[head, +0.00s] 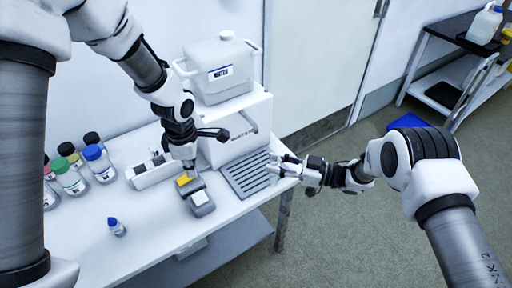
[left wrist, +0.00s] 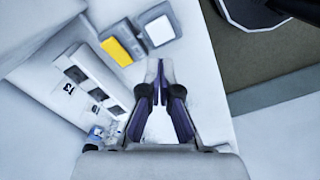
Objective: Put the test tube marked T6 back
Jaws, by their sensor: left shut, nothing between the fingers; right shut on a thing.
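A white rack (head: 152,170) with dark square slots lies on the table, left of my left gripper (head: 188,166). The rack (left wrist: 88,88) also shows in the left wrist view, with small labels on its side. My left gripper's fingertips (left wrist: 158,68) are together with nothing between them, above bare table. My right gripper (head: 280,168) is at the table's right end, by the grey slotted tray, shut on a small pale thing (head: 272,168). It is too small to tell whether this is the tube, and no T6 mark is readable.
A yellow-topped block (head: 186,181) and a grey block with a pale top (head: 201,200) stand near the left gripper. Several capped bottles (head: 70,178) and a blue-capped vial (head: 116,227) stand left. A white machine (head: 238,128) carries a lidded tank (head: 217,70).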

